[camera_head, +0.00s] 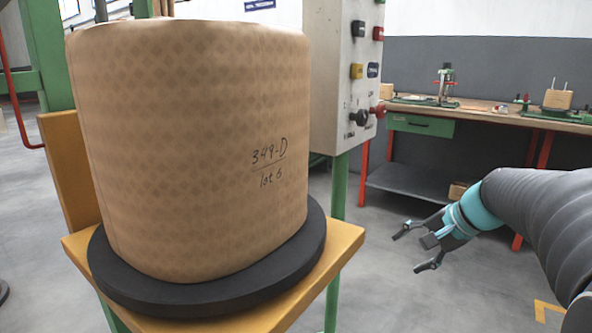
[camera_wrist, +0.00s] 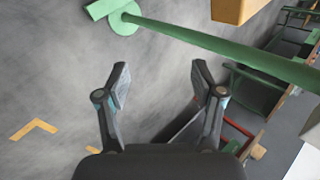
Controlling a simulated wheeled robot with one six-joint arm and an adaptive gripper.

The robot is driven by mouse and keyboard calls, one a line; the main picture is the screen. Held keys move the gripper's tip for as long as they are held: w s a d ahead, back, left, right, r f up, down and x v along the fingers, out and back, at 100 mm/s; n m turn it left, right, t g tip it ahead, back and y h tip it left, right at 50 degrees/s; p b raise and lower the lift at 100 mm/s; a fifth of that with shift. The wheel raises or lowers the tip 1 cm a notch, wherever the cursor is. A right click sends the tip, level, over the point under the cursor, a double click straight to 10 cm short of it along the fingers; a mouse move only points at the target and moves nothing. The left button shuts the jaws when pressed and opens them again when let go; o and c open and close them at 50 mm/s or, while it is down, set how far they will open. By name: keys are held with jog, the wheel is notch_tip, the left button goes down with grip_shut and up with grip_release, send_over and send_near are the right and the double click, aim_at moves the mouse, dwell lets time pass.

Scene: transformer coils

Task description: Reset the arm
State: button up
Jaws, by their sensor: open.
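My gripper (camera_head: 411,250) is open and empty at the right of the head view, with its fingers pointing left. It is in the air, apart from the wrapped coil and the stand. In the wrist view my gripper (camera_wrist: 160,82) shows its two fingers spread, with only floor between them. A large coil (camera_head: 190,140) wrapped in tan patterned paper stands upright at the left, marked "349-D lot 6". It rests on a black round disc (camera_head: 210,296) on a yellow platform (camera_head: 345,246).
A grey control box (camera_head: 335,70) with coloured buttons stands behind the coil on a green post (camera_head: 340,186). A workbench (camera_head: 490,117) with small tools runs along the back right. In the wrist view a green post (camera_wrist: 220,48) crosses the top. Grey floor (camera_head: 390,290) lies clear below my gripper.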

jog(key=s+a+f+n+h+p, duration=0.1)
jog(key=s+a+n, duration=0.3)
jog(key=s, duration=0.7)
jog(key=s+a+n+h+p, duration=0.2)
jog(key=s+a+n+h, duration=0.2)
jog(key=s, duration=0.8)
jog(key=shift+a+f+n+p, duration=0.3)
jog(key=shift+f+n+p, duration=0.1)
jog(key=shift+n, duration=0.8)
